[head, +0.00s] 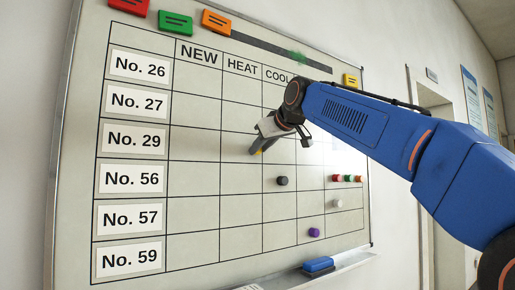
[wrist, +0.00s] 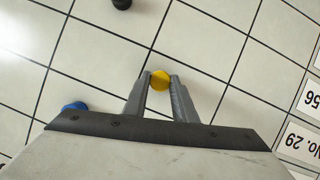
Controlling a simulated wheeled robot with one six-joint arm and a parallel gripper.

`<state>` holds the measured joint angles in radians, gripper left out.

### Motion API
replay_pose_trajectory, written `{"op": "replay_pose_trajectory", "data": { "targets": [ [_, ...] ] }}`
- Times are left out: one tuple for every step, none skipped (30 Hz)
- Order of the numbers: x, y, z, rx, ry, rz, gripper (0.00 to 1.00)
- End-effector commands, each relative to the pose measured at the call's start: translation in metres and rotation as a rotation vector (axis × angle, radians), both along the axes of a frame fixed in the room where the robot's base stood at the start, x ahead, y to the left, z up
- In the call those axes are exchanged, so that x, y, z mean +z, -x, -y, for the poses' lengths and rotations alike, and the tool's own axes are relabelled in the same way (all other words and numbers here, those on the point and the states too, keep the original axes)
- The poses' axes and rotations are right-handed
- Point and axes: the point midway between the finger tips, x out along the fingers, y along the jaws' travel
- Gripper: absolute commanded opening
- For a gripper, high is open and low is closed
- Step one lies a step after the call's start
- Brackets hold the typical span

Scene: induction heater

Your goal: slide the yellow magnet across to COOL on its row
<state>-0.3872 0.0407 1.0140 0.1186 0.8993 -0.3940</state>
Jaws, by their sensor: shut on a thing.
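The yellow magnet (head: 258,153) is on the whiteboard (head: 195,150) in the No. 29 row. It sits in the HEAT column, close to the line with the COOL column. My gripper (head: 262,149) is shut on it, with one fingertip on each side. In the wrist view the round yellow magnet (wrist: 160,80) shows between the two fingertips of my gripper (wrist: 160,78). The COOL heading (head: 277,77) is partly covered by my arm in the head view.
A black magnet (head: 282,181) sits in the No. 56 row under COOL. A blue magnet (wrist: 75,106) shows left of my gripper in the wrist view. A purple magnet (head: 314,232) is lower right. A blue eraser (head: 318,264) lies on the bottom ledge.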

Motion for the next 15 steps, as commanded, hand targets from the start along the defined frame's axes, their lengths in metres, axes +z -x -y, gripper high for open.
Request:
{"op": "replay_pose_trajectory", "data": {
  "targets": [
    [0.0,-0.002,0.002,-0.001,-0.001,0.0,0.04],
    [0.0,-0.002,0.003,-0.002,0.0,0.0,0.04],
    [0.0,-0.003,0.005,-0.002,0.0,0.0,0.04],
    [0.0,-0.004,0.006,-0.002,0.0,0.0,0.04],
    [0.0,-0.005,0.007,-0.002,0.0,0.0,0.04],
    [0.0,-0.005,0.008,-0.001,-0.001,0.0,0.04],
    [0.0,-0.006,0.009,-0.001,-0.001,0.0,0.04],
    [0.0,-0.007,0.01,-0.001,0.0,0.0,0.04],
    [0.0,-0.008,0.011,-0.001,0.0,0.0,0.04],
    [0.0,-0.008,0.012,-0.001,0.001,0.0,0.04],
    [0.0,-0.009,0.013,-0.001,0.001,0.0,0.04],
    [0.0,-0.01,0.014,-0.002,0.0,-0.001,0.04],
    [0.0,-0.011,0.015,-0.002,0.0,-0.001,0.04],
    [0.0,-0.012,0.017,-0.002,0.0,-0.001,0.04],
    [0.0,-0.013,0.018,-0.002,0.0,-0.001,0.04]
  ]
}}
